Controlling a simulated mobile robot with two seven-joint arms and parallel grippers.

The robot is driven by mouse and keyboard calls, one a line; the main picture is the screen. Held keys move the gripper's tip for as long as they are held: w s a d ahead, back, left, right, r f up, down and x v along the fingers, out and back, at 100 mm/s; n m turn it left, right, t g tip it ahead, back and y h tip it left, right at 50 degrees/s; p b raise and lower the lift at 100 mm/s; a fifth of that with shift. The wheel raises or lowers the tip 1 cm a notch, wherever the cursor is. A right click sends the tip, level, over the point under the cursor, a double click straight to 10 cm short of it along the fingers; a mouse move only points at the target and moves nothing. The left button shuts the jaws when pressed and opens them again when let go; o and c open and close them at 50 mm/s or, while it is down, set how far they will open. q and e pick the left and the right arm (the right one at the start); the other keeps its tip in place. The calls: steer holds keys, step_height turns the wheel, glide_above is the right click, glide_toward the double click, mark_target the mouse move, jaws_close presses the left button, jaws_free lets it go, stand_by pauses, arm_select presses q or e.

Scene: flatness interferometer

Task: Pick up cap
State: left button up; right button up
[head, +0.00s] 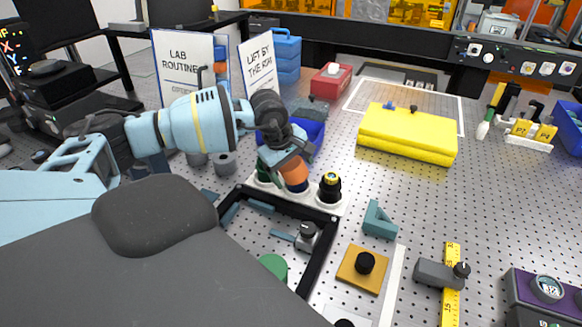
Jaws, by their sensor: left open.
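A white holder (322,205) stands on the perforated table, with several small round pieces in it. One piece is an orange and dark blue cylinder (294,176); another is a black cylinder with a yellow ring on top (330,187). A dark green piece (263,171) shows partly behind my gripper. I cannot tell for sure which piece is the cap. My left gripper (287,163) is open, pointing down at the holder, close to the orange piece. It hides part of the holder, and contact cannot be told. My right gripper is not in view.
A black frame (318,262) lies in front of the holder. A blue bin (309,133) is behind my gripper. A yellow case (407,136) is at the back right. A teal angle block (379,221) and a tan plate with a black knob (362,268) lie right of the frame.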

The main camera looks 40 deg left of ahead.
arm_select(q)
steer(key=shift+f, duration=0.25)
steer(key=shift+c, duration=0.4)
steer(key=c, duration=1)
steer(key=shift+c, duration=0.2)
